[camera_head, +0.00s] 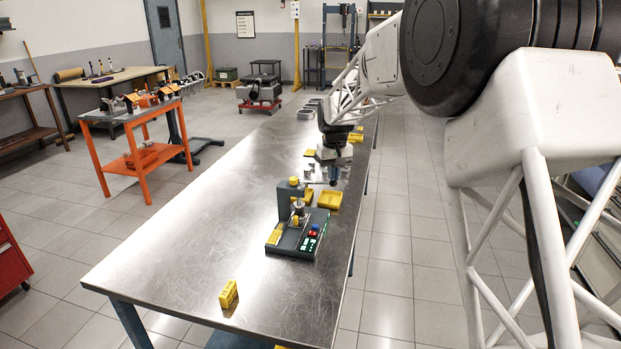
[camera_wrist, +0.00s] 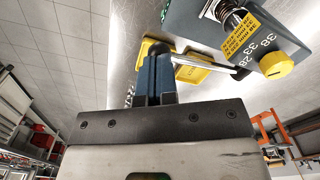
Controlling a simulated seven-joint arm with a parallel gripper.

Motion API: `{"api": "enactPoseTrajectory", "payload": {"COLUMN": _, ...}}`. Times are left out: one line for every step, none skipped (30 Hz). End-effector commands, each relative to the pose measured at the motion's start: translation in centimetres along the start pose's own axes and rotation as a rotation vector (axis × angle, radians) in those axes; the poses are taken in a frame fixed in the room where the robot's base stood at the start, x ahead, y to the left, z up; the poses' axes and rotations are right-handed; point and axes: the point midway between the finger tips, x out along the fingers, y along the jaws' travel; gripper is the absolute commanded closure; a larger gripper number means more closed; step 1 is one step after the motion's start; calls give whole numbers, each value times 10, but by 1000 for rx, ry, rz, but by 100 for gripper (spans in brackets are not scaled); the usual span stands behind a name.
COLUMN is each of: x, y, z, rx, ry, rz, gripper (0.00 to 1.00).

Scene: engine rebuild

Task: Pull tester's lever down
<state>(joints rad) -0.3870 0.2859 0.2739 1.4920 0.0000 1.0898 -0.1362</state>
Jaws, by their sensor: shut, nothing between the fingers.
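The tester (camera_head: 290,238) stands on the steel bench, with a dark base, an upright column and a yellow knob on top. In the wrist view, the tester's grey head (camera_wrist: 290,22) is at upper right with a spring, a yellow label and a yellow knob. In the head view my gripper (camera_head: 334,180) is right of the tester's top.
A yellow tray (camera_head: 329,199) lies behind the tester, near the bench's right edge. A yellow block (camera_head: 229,294) stands at the front of the steel bench (camera_head: 190,240). More small parts lie farther back. The bench's left side is clear.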

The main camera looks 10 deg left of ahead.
Motion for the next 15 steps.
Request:
{"api": "enactPoseTrajectory", "payload": {"x": 2, "y": 0, "z": 0, "rx": 0, "ry": -1, "rz": 0, "gripper": 100}}
{"api": "enactPoseTrajectory", "payload": {"x": 4, "y": 0, "z": 0, "rx": 0, "ry": -1, "rz": 0, "gripper": 100}}
{"api": "enactPoseTrajectory", "payload": {"x": 5, "y": 1, "z": 1, "rx": 0, "ry": -2, "rz": 0, "gripper": 100}}
{"api": "enactPoseTrajectory", "payload": {"x": 6, "y": 1, "z": 1, "rx": 0, "ry": -2, "rz": 0, "gripper": 100}}
{"api": "enactPoseTrajectory", "payload": {"x": 8, "y": 1, "z": 1, "rx": 0, "ry": -2, "rz": 0, "gripper": 100}}
{"api": "enactPoseTrajectory", "payload": {"x": 9, "y": 1, "z": 1, "rx": 0, "ry": -2, "rz": 0, "gripper": 100}}
{"api": "enactPoseTrajectory", "payload": {"x": 10, "y": 1, "z": 1, "rx": 0, "ry": -1, "rz": 0, "gripper": 100}}
{"api": "enactPoseTrajectory", "payload": {"x": 11, "y": 1, "z": 1, "rx": 0, "ry": -1, "rz": 0, "gripper": 100}}
{"api": "enactPoseTrajectory", "payload": {"x": 12, "y": 1, "z": 1, "rx": 0, "ry": -1, "rz": 0, "gripper": 100}}
{"api": "enactPoseTrajectory", "payload": {"x": 12, "y": 1, "z": 1, "rx": 0, "ry": -1, "rz": 0, "gripper": 100}}
{"api": "enactPoseTrajectory", "payload": {"x": 12, "y": 1, "z": 1, "rx": 0, "ry": -1, "rz": 0, "gripper": 100}}
{"api": "enactPoseTrajectory", "payload": {"x": 13, "y": 2, "z": 1, "rx": 0, "ry": 0, "rz": 0, "gripper": 100}}
{"api": "enactPoseTrajectory", "payload": {"x": 13, "y": 2, "z": 1, "rx": 0, "ry": 0, "rz": 0, "gripper": 100}}
{"api": "enactPoseTrajectory", "payload": {"x": 13, "y": 2, "z": 1, "rx": 0, "ry": 0, "rz": 0, "gripper": 100}}
{"api": "enactPoseTrajectory", "payload": {"x": 13, "y": 2, "z": 1, "rx": 0, "ry": 0, "rz": 0, "gripper": 100}}
